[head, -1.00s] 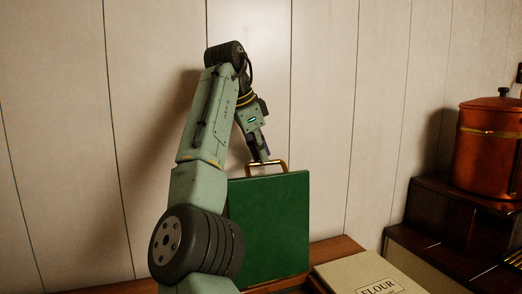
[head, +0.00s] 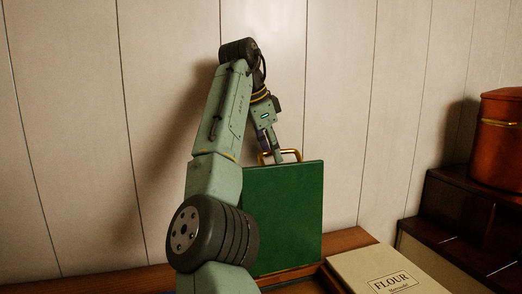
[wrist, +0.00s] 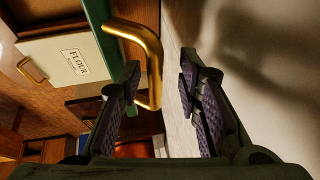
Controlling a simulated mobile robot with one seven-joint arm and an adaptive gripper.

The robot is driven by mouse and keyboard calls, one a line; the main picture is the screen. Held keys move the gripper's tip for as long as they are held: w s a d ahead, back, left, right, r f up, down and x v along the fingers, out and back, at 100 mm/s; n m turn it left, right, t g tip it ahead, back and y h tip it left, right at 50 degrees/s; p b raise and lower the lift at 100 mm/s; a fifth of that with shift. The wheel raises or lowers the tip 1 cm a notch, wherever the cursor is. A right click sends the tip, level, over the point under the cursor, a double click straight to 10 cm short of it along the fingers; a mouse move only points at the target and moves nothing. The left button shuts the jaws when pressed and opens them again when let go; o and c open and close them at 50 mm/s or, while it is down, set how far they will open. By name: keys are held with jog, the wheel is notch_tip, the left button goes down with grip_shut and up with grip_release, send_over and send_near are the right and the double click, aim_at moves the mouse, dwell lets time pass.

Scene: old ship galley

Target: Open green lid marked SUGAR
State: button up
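The green lid (head: 284,212) stands upright, on its edge, above the wooden counter. Its SUGAR marking is not visible on the face toward me. Its brass handle (head: 290,153) shows at the top edge and looms close in the wrist view (wrist: 155,65). My gripper (head: 271,156) is at the handle, above the lid. In the wrist view its two dark padded fingers (wrist: 160,70) are spread apart, with part of the handle showing between them, nearer the left finger. I cannot tell whether that finger touches the handle.
A cream lid marked FLOUR (head: 385,275) lies flat to the right. A dark stepped wooden shelf (head: 455,205) with a copper pot (head: 502,140) stands at the far right. A pale panelled wall (head: 370,90) is close behind the lid and arm.

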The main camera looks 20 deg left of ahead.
aim_at(241, 168)
jog(key=shift+v, duration=1.3)
jog(key=shift+s+a+r, duration=0.25)
jog(key=shift+s+a, duration=0.25)
jog(key=shift+a, duration=0.15)
jog(key=shift+s+a+f, duration=0.2)
jog(key=shift+s+f, duration=0.05)
jog(key=shift+s, duration=0.4)
jog(key=s+a, duration=0.1)
jog(key=s, duration=0.1)
jog(key=s+a, duration=0.2)
jog(key=s, duration=0.1)
jog(key=s+a, duration=0.1)
jog(key=s, duration=0.1)
jog(key=shift+s+a, duration=0.15)
jog(key=shift+s, duration=0.05)
jog(key=shift+s+a, duration=0.1)
jog(key=shift+s, duration=0.15)
jog(key=shift+f, duration=0.1)
